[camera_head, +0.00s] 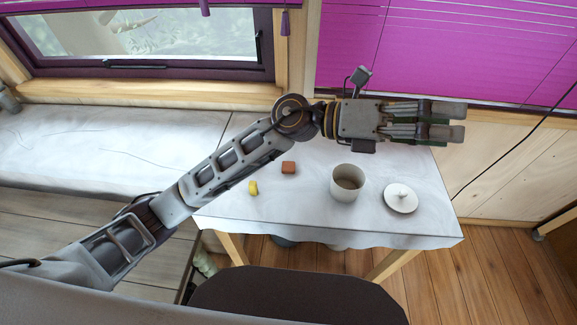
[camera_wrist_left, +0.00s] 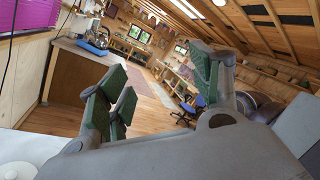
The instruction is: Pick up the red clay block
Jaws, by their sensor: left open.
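My left arm reaches across the table from the left. My left gripper (camera_head: 455,122) is open and empty, above the far right part of the table, to the right of the block and farther back. In the left wrist view its fingers (camera_wrist_left: 165,95) with green pads stand apart with nothing between them. The block does not show in the left wrist view. My right gripper is not in view.
A yellow piece (camera_head: 253,187) lies left of the block. A grey-beige pot (camera_head: 347,183) stands open to its right, with a white lid (camera_head: 401,198) beyond. A dark chair seat (camera_head: 295,296) is at the front. A window (camera_head: 140,40) and purple blinds (camera_head: 440,50) line the back.

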